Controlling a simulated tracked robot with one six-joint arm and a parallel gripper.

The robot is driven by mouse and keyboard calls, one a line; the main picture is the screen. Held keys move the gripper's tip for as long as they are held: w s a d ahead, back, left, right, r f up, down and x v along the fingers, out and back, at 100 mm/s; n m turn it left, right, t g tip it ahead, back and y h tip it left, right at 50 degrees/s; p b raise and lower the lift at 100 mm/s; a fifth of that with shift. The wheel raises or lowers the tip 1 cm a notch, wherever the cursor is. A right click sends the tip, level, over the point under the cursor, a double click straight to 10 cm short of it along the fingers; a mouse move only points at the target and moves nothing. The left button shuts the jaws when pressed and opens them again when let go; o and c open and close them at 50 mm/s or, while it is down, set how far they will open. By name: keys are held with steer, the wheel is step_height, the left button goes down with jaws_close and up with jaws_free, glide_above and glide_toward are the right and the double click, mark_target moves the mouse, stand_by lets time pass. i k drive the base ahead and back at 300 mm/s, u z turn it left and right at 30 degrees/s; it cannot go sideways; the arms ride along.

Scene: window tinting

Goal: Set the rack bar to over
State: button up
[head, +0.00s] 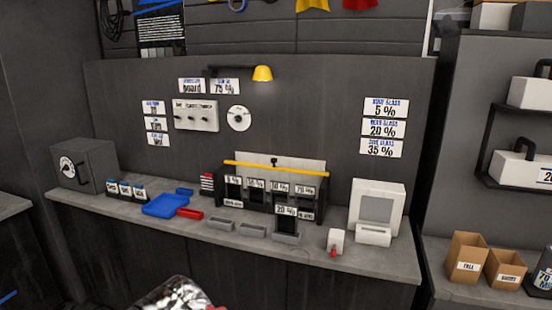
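The rack (257,201) stands on the grey counter against the back panel. It is dark, with several slots bearing white percent labels. The yellow rack bar (290,170) runs lengthwise along the rack's top, above the labels, in front of a pale backing board. A small dark knob (274,161) shows at the bar's middle. I cannot read any position marking for the bar. A dark piece labelled 20 % (286,211) stands upright in front of the rack in a small grey holder. My gripper is not in view.
A white framed device (380,204) and a small white box with a red part (336,241) are right. A crinkled silvery thing (172,295) is at the bottom edge.

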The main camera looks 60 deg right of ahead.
mark_target(274, 161)
steer(key=z, duration=0.2)
steer(key=i, duration=0.75)
steer(key=z, duration=0.45)
steer(key=i, duration=0.75)
steer(key=z, duration=0.15)
